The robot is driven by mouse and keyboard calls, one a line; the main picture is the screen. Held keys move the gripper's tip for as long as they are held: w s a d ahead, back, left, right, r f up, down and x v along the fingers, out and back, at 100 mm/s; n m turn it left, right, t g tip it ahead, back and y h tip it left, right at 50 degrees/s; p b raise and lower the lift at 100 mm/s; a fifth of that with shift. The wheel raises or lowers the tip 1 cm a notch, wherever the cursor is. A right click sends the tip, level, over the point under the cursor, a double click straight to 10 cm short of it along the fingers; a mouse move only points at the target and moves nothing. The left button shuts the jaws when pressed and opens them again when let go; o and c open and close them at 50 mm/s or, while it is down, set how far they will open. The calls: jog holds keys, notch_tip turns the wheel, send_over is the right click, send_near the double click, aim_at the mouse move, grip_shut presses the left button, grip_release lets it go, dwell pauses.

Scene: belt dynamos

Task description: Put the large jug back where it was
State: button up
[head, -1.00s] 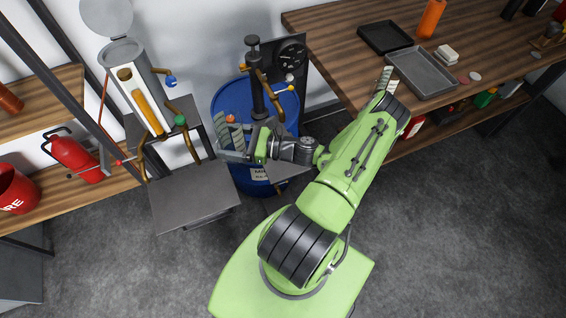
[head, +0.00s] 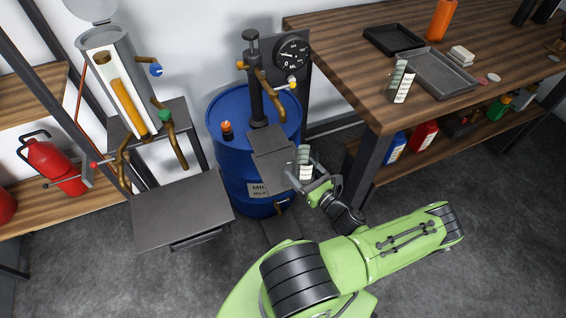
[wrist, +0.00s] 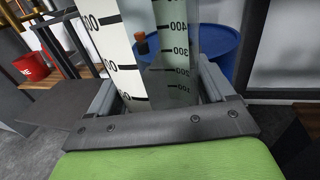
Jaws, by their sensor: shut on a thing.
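My gripper (head: 305,172) is shut on a graduated jug (head: 304,157), which is clear with a white scale band. The gripper holds it in the air at the right of the blue drum, in front of the small grey plates. In the wrist view the jug (wrist: 112,45) stands between the fingers, with numbers such as 300 and 400 showing; its top is cut off. A second graduated jug (head: 400,84) stands on the wooden workbench near its left edge. I cannot tell for sure which jug is the larger.
A grey platform (head: 180,215) stands at left below a tilted cylinder (head: 125,85). The workbench (head: 350,80) holds a black tray (head: 393,39) and a grey tray (head: 437,73). Bare bench lies left of the trays.

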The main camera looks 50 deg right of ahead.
jog(key=b+x, duration=0.1)
jog(key=x, duration=0.8)
jog(key=shift+w+b, duration=0.3)
jog(key=f+b, duration=0.1)
jog(key=f, duration=0.1)
jog(key=f+b, duration=0.1)
jog(key=shift+w+d+f, duration=0.2)
jog(key=shift+w+f, duration=0.2)
jog(key=shift+r, duration=0.15)
jog(key=o, duration=1.1)
jog(key=shift+f, duration=0.25)
jog(key=shift+c, duration=0.2)
jog(key=o, duration=0.3)
jog(key=shift+r, duration=0.15)
